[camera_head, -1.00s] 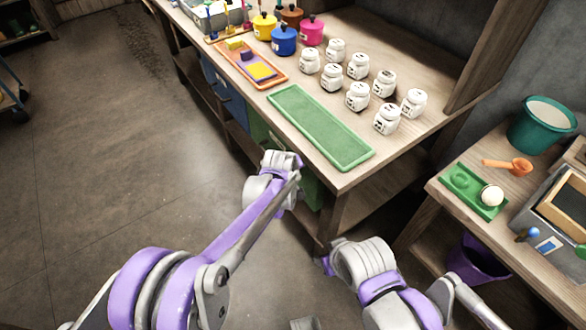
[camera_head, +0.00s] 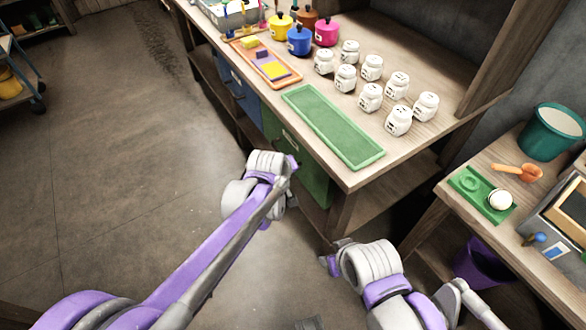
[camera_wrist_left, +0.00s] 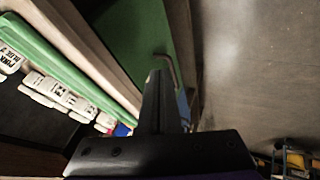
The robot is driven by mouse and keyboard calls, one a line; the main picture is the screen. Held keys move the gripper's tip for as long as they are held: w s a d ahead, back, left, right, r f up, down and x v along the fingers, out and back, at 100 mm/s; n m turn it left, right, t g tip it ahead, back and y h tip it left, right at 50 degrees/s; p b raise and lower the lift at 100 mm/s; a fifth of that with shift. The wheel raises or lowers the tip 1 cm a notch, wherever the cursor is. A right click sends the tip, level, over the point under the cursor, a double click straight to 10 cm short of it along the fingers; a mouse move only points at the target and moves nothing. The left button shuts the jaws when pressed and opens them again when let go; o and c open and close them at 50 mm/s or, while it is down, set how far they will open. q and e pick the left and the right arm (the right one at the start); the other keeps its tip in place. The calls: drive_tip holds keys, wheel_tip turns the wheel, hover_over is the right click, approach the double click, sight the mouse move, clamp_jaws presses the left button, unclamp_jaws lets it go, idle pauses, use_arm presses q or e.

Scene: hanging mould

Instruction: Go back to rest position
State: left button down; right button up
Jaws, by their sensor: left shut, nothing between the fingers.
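My left gripper (camera_wrist_left: 155,105) shows in the left wrist view with its dark fingers together and nothing between them. It points along the front of a green drawer (camera_wrist_left: 130,38), with a metal handle near the fingertips; I cannot tell the gap. In the head view my left arm (camera_head: 225,235) reaches forward over the floor to just in front of the workbench, below its top; its gripper is hidden there. My right arm (camera_head: 372,270) is bent at the lower right, near the bench's front corner. Its gripper does not show.
The workbench (camera_head: 345,180) holds a green tray (camera_head: 335,127), several white jars (camera_head: 371,97), an orange tray (camera_head: 292,80) and coloured pots (camera_head: 299,41). A side table at right holds a teal bucket (camera_head: 551,135) and a small green tray (camera_head: 467,182).

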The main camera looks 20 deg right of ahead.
use_arm(q)
drive_tip(key=shift+s+a+r, duration=0.1)
drive_tip(key=shift+s+r, duration=0.05)
drive_tip(key=shift+r, duration=0.1)
drive_tip(key=s+a+r+y+p, duration=0.1)
drive_tip(key=s+a+r+p, duration=0.3)
drive_tip(key=a, duration=0.4)
drive_tip(key=s+a+r+m+y+p, duration=0.1)
drive_tip(key=s+a+r+p, duration=0.1)
drive_tip(key=s+a+r, duration=0.5)
drive_tip(key=s+a+r+y+p, duration=0.15)
drive_tip(key=s+a, duration=0.25)
drive_tip(key=a, duration=0.6)
drive_tip(key=s+a+m+p, duration=0.1)
drive_tip(key=s+a+p, duration=0.3)
drive_tip(key=s+a, duration=0.3)
drive_tip(key=shift+s+g+y, duration=0.3)
drive_tip(key=shift+s+y, duration=0.05)
drive_tip(key=shift+s, duration=0.9)
drive_tip(key=shift+a, duration=0.1)
